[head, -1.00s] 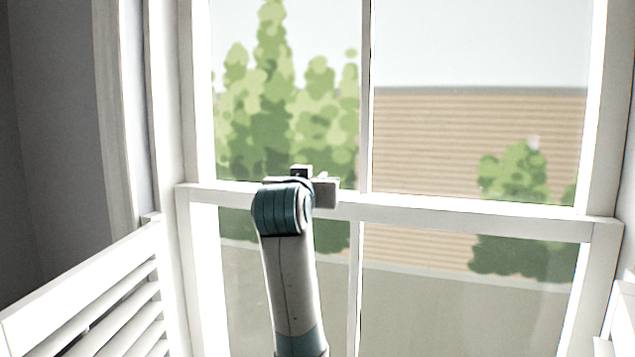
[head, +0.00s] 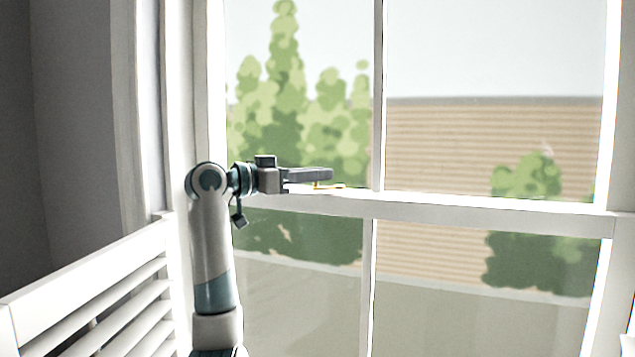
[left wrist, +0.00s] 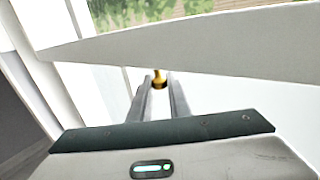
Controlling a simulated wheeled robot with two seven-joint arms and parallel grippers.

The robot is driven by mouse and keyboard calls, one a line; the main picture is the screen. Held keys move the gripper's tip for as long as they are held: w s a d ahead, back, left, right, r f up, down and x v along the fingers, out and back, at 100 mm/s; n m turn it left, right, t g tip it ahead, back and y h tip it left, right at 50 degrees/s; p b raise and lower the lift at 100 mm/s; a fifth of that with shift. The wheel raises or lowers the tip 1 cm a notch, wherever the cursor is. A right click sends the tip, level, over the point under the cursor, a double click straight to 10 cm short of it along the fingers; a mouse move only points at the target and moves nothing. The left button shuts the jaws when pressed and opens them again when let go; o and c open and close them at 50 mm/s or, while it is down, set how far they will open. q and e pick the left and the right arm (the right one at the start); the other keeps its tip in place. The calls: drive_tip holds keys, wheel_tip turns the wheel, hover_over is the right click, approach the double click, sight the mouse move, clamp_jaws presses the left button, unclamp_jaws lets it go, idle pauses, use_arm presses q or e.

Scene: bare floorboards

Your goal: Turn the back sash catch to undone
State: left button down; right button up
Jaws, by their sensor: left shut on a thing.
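The back sash catch (head: 322,186) is a small brass-coloured piece on the white meeting rail of the window. In the head view its thin lever shows just below and to the right of my fingers. My left gripper (head: 328,174) reaches in from the left, its fingers lying level along the rail. In the left wrist view the brass end of the catch (left wrist: 159,77) sits between the tips of the two dark fingers (left wrist: 160,86), which are shut on it. The rest of the catch is hidden there. My right gripper is not in view.
The white meeting rail (head: 450,208) runs across the window, with upright bars above and below it. A white louvred shutter (head: 95,285) stands at the lower left. Trees and a tan wall show beyond the glass. The rail to the right is clear.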

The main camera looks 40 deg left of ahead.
use_arm(q)
drive_tip(key=shift+w+a+m+g+h, duration=0.15)
drive_tip(key=shift+m+g+h, duration=0.25)
drive_tip(key=shift+h, duration=0.3)
drive_tip(key=shift+w+a+m+g+h, duration=0.15)
drive_tip(key=shift+m+g+h, duration=0.15)
drive_tip(key=shift+m+h, duration=0.3)
drive_tip(key=c, duration=1.7)
unclamp_jaws()
drive_tip(key=shift+o, duration=0.2)
drive_tip(key=shift+s+d+r, duration=0.1)
drive_tip(key=shift+s+r, duration=0.05)
drive_tip(key=shift+d+t+y, duration=0.1)
drive_tip(key=shift+t+y, duration=0.2)
